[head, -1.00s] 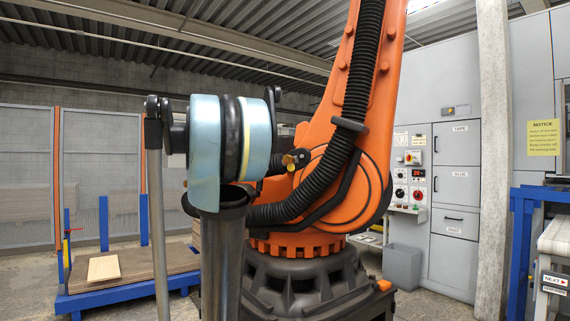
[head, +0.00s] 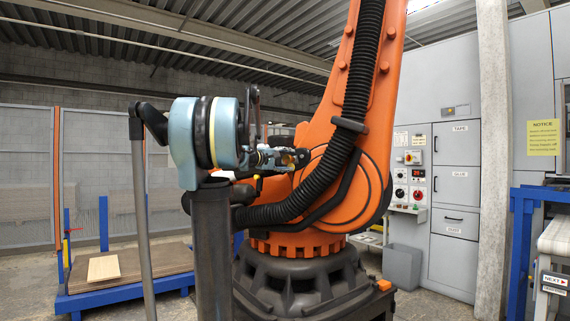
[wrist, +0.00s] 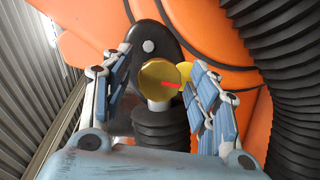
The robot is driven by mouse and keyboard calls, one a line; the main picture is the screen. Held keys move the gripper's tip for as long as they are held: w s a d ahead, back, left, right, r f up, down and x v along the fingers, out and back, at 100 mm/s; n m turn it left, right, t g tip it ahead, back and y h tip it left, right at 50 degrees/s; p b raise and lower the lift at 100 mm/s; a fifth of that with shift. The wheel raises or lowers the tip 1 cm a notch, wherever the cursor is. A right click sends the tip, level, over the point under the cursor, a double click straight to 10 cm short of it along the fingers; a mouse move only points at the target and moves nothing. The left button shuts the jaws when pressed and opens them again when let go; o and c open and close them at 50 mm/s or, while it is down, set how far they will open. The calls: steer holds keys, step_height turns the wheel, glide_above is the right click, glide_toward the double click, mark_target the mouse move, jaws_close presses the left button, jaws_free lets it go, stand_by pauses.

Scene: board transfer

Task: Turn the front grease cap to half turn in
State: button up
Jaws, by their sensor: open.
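The grease cap (wrist: 153,74) is a round brass-yellow knob in the middle of the wrist view. It has a red mark on its right part and a yellow tab at its right edge. It sits in front of a black plate (wrist: 149,46) on the orange robot arm. My gripper (wrist: 152,82) is open, with one blue-padded finger on each side of the cap and gaps visible between them. In the head view my gripper (head: 286,158) reaches to the joint of the orange arm and largely hides the cap. Finger contact cannot be seen.
A black ribbed hose (head: 345,165) runs down the orange arm (head: 326,141), close on the right; it also fills the wrist view's right side (wrist: 292,105). A dark base (head: 300,285) stands below. A control panel (head: 409,185) is farther right.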

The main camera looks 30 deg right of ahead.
steer(key=shift+d, duration=0.3)
steer(key=shift+c, duration=0.6)
steer(key=c, duration=1)
steer(key=shift+o, duration=0.2)
steer(key=shift+n, duration=0.5)
steer(key=shift+h, duration=0.3)
steer(key=o, duration=1.1)
